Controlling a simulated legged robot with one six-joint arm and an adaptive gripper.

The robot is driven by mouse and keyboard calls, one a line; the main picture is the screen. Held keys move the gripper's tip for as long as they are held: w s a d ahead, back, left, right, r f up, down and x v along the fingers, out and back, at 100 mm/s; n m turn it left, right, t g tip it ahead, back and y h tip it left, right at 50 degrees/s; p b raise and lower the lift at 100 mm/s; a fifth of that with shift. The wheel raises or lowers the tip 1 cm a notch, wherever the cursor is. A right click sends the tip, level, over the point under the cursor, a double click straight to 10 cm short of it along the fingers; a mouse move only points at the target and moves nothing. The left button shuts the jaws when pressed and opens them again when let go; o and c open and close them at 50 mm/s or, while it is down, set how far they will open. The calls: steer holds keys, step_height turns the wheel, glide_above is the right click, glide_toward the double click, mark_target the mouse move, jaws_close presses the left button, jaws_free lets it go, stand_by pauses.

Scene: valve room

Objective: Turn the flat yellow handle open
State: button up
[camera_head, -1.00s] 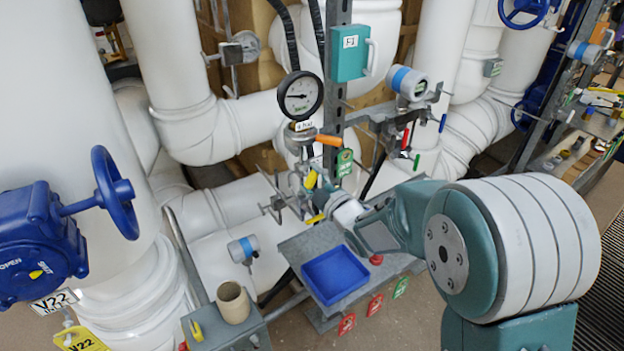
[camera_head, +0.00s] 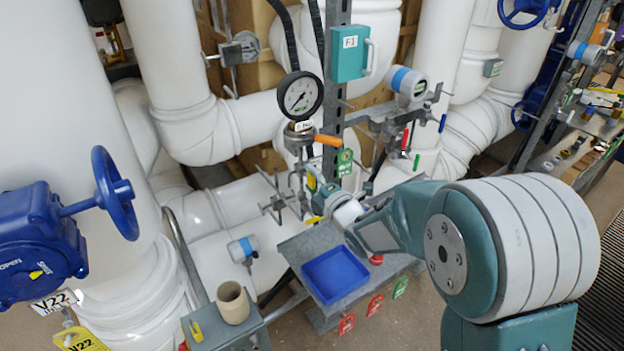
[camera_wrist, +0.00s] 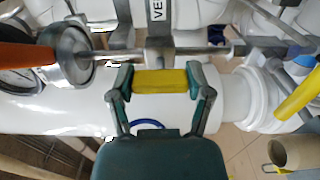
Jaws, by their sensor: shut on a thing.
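The flat yellow handle (camera_wrist: 160,82) lies crosswise between my fingertips in the wrist view. My gripper (camera_wrist: 160,88) is shut on it, with one finger at each end. In the head view my gripper (camera_head: 316,189) is at the small pipework below the gauge, and the handle is mostly hidden by it. A second yellow lever (camera_wrist: 298,95) is at the right of the wrist view, apart from my fingers. An orange handle (camera_wrist: 28,56) is at the left; it also shows in the head view (camera_head: 328,140), above my gripper.
A round gauge (camera_head: 300,96) stands above the pipework. A blue tray (camera_head: 335,275) sits on a grey shelf below my gripper. A beige cup (camera_head: 233,302) stands at lower left. A blue handwheel (camera_head: 115,193) is at left. Thick white pipes surround the work area.

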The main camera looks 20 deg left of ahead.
steer(key=shift+s+f, duration=0.15)
steer(key=shift+f, duration=0.1)
steer(key=o, duration=1)
steer(key=shift+a, duration=0.1)
steer(key=shift+c, duration=0.2)
steer(key=shift+o, duration=0.9)
steer(key=shift+a, duration=0.15)
steer(key=shift+r, duration=0.1)
steer(key=shift+d, duration=0.25)
steer(key=v, duration=1.1)
steer(key=shift+s+d, duration=0.2)
